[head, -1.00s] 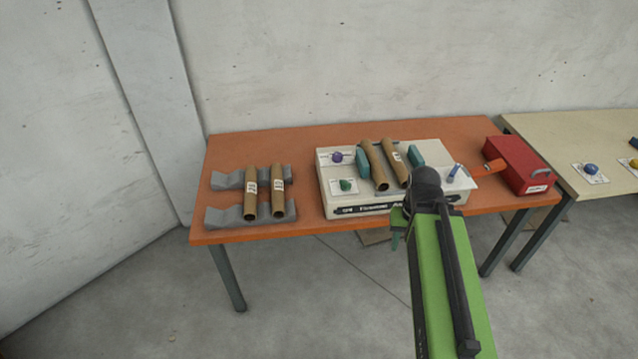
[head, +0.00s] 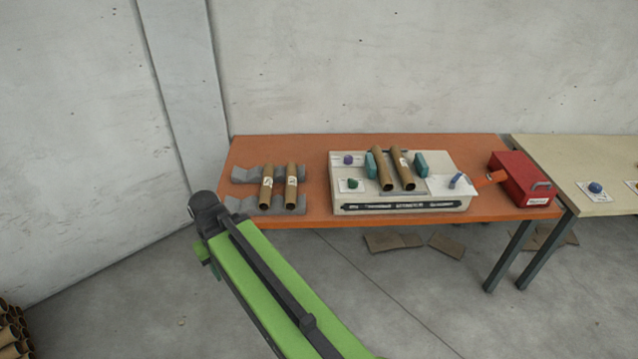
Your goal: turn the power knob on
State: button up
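The white winder machine (head: 400,207) stands on the orange table with two brown tubes (head: 382,170) lying across its top between teal blocks. A purple knob (head: 347,160) is at its back left and a green knob (head: 352,184) on a white plate is at its front left. A blue handle (head: 456,181) stands at its right. No label readable here shows which knob is the power knob. My arm ends left of the machine, in front of the table's left part. My gripper (head: 203,252) is mostly hidden behind the arm's end, apart from all knobs; its fingers cannot be made out.
Two tubes (head: 267,187) rest on a grey cradle (head: 240,206) at the left of the orange table (head: 320,221). A red box (head: 520,178) stands at the right. A pale table (head: 590,165) with a blue knob adjoins. Flat cardboard lies on the floor below.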

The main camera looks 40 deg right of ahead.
aim_at(353, 183)
jog(key=z, duration=0.05)
jog(key=i, duration=1)
jog(key=u, duration=0.05)
